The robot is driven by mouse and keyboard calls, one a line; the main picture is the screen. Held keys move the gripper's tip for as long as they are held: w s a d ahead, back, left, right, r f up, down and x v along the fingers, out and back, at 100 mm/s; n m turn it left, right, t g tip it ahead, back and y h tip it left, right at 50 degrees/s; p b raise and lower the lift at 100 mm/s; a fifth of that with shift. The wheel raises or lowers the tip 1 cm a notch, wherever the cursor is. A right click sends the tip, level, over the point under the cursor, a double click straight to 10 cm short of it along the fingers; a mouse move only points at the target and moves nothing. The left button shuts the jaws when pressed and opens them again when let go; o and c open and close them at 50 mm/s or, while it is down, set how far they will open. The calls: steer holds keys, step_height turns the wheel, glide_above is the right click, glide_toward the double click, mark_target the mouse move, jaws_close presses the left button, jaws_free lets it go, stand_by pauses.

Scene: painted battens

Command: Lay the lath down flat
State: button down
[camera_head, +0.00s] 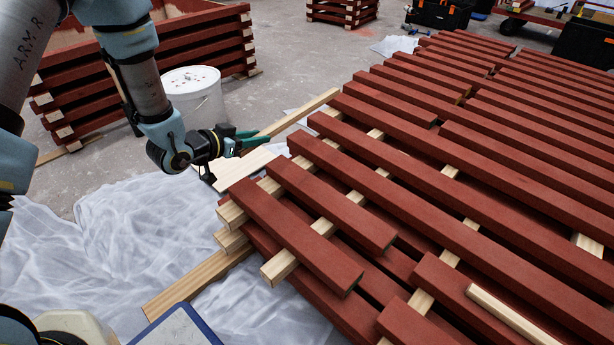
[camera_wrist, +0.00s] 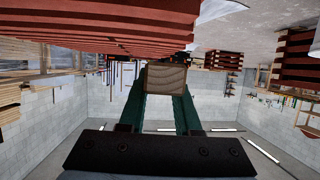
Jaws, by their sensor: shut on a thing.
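My gripper (camera_head: 257,140) is at the left edge of the red batten stack, its teal fingers pointing right. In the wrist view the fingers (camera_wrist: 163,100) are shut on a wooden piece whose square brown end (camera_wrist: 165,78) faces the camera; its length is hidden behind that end. In the head view a long pale lath (camera_head: 305,112) runs from the fingers up and right beside the stack, and it appears to be the piece held. The fingers cover its near end. I cannot tell how high it is above what lies under it.
Red battens (camera_head: 400,170) lie in layers on pale bearers (camera_head: 280,266) at the right. A pale board (camera_head: 243,167) lies just below my gripper. A white bucket (camera_head: 193,100) and another red stack (camera_head: 150,50) stand behind my arm. White sheeting (camera_head: 120,235) covers the floor in front.

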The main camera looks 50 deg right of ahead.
step_height(320, 180, down, 12)
steer(key=s+d+m+g+b, duration=0.1)
steer(key=s+d+b, duration=0.1)
steer(key=b, duration=0.3)
steer(key=shift+s+r, duration=0.2)
steer(key=shift+a+f+b, duration=0.1)
steer(key=shift+f+b, duration=0.25)
steer(key=shift+f, duration=0.3)
steer(key=c, duration=0.6)
jaws_free()
